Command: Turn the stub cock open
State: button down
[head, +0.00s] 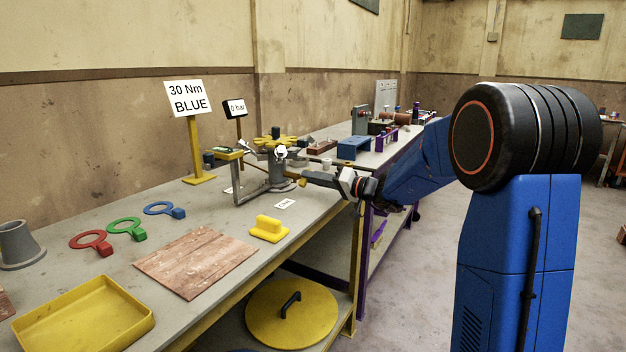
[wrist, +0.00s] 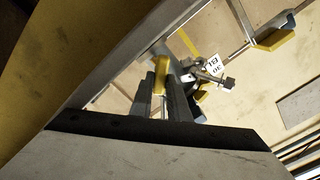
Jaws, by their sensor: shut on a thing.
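The grey pipe assembly (head: 278,172) stands on the bench, with a yellow handwheel-like part (head: 275,141) on top. My gripper (head: 308,178) reaches in from the right, low beside the assembly. A small yellow handle (head: 303,182) shows at its fingertips; I take it as the stub cock's handle. In the wrist view, the two grey fingers of my gripper (wrist: 165,92) are shut on this yellow handle (wrist: 159,80). The stub cock's body is too small and too covered to make out, and its turn angle cannot be told.
A yellow-topped grey bracket (head: 235,172) stands left of the assembly. A yellow block with a grip (head: 269,229) and a white tag (head: 285,204) lie in front. Signs read "30 Nm BLUE" (head: 187,98) and "0 bar" (head: 235,107). Ring spanners, a brown board (head: 196,262) and a yellow tray (head: 84,316) lie left.

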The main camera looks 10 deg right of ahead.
jog(key=n, duration=0.4)
jog(key=shift+n, duration=0.3)
jog(key=shift+s+a+n, duration=0.1)
jog(key=shift+n, duration=1.2)
jog(key=shift+s+a+n, duration=0.1)
jog(key=shift+n, duration=1.2)
jog(key=c, duration=1.7)
grip_release()
jog(key=shift+r, duration=0.1)
jog(key=shift+d, duration=0.1)
jog(key=v, duration=1.7)
jog(key=shift+s+d, duration=0.1)
jog(key=shift+s, duration=0.05)
